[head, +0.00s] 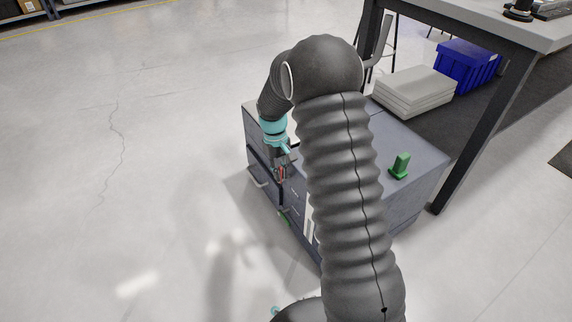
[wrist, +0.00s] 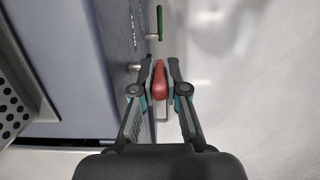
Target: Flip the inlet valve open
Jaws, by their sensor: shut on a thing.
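My gripper (head: 279,165) is at the front face of a blue-grey cabinet (head: 410,150), its fingers pointing down. In the wrist view my gripper (wrist: 160,72) is shut on a red lever (wrist: 159,82), which sits between the two fingers. The red lever (head: 281,173) shows only as a small patch in the head view. I see no label that tells which lever is the inlet valve.
A green block-like piece (head: 400,166) stands on the cabinet top. A drawer handle (head: 258,179) juts from the front. A table with dark legs (head: 490,115) stands behind at the right, with a blue crate (head: 468,65) beneath. The floor at left is clear.

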